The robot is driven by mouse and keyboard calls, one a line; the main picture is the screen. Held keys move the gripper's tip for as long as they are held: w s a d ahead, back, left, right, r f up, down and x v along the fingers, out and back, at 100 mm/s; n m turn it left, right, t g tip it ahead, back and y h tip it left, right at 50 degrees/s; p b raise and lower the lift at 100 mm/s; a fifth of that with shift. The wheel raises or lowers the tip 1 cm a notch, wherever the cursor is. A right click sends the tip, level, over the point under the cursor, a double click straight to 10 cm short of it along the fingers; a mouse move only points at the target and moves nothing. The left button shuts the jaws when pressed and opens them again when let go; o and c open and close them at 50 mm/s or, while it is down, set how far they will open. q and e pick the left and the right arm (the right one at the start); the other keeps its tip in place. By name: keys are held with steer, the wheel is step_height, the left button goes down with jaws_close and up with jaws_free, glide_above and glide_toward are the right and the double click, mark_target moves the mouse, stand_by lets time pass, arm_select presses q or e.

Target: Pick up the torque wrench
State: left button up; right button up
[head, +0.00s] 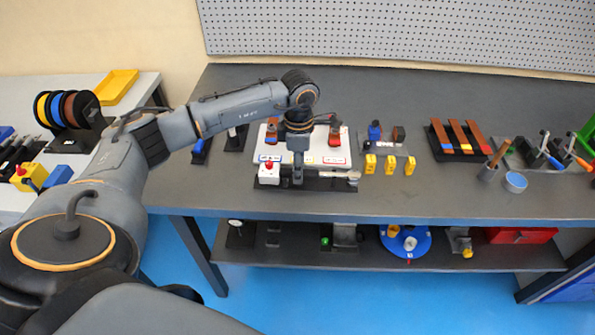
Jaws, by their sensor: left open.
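My left gripper (298,178) points down over the front of the dark grey workbench (450,195), at the near edge of a white board (338,145). It is open, and its fingers are small and dark here. Below it lies a long dark tray or bar (325,185) with a silvery rounded piece (353,176) at its right end. This may be the torque wrench, but I cannot tell for sure, as the gripper covers the middle part. I cannot tell whether the fingers touch anything. My right gripper is out of view.
A white box with a red button (269,172) stands just left of the gripper. Yellow tags (390,165) sit to the right, then a rack of copper-coloured bars (458,137), a blue-topped tin (515,182) and hand tools. A lower shelf (290,252) holds more items.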

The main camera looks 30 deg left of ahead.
arm_select(q)
steer(key=shift+f, duration=1.5)
jaws_close()
steer(key=shift+r, duration=0.1)
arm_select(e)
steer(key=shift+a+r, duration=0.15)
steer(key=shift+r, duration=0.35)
